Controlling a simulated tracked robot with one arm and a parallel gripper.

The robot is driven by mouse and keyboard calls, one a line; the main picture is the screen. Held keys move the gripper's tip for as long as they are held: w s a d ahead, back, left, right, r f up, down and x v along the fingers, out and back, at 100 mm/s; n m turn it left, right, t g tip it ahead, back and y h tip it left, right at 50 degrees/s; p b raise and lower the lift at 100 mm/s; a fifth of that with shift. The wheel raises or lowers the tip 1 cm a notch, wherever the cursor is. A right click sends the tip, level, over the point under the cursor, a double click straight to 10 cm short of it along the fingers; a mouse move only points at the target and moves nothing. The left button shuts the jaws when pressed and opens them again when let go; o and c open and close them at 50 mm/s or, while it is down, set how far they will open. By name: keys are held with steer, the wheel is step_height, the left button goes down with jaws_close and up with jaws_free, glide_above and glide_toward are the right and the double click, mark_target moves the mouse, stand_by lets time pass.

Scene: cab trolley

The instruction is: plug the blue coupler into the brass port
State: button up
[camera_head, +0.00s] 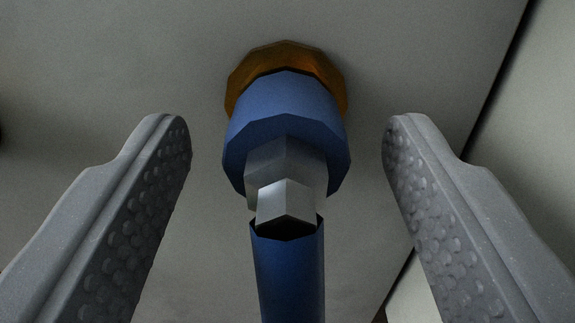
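The blue coupler (283,112) is in the upper middle of the view, with a grey metal hex section (287,172) and a blue hose (289,280) trailing down toward me. Its far end meets the brass port (288,55) on the grey panel. The coupler hides most of the port, and I cannot see how deep it sits. My gripper (287,135) is open. One finger is on each side of the coupler, with a clear gap on both sides, and neither finger touches it.
A grey panel (130,60) fills the background behind the port. A dark seam (490,85) runs along its right side, with a lighter surface (540,120) beyond. A small dark shape is cut off at the left edge.

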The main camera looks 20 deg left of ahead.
steer(key=shift+s, duration=0.1)
steer(key=v, duration=1.3)
steer(key=shift+s, duration=0.3)
steer(key=shift+d, duration=0.1)
steer(key=o, duration=1)
steer(key=shift+c, duration=0.2)
steer(key=v, duration=0.9)
steer(key=shift+p, duration=0.45)
